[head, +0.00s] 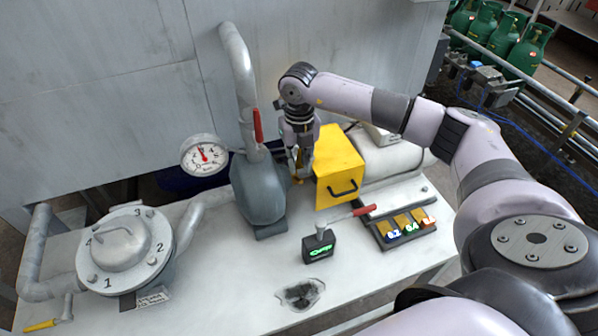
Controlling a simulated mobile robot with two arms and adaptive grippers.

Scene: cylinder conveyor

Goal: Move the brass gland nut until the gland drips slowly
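My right gripper (302,165) points down into the gap between the grey pump body (259,190) and the yellow box (338,170). A small brass-coloured patch (298,180) shows at its fingertips, which may be part of the gland nut. The fingers and the pump's side hide most of that spot. I cannot tell whether the fingers are open or touch the nut. No drip can be made out. My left gripper is not in view.
A pressure gauge (204,156) stands left of the pump, and a flanged lid (128,240) further left. A dark block reading OFF (319,246), a red-handled tool (352,214) and a numbered tray (394,243) lie in front. A dark patch (300,294) marks the front tabletop.

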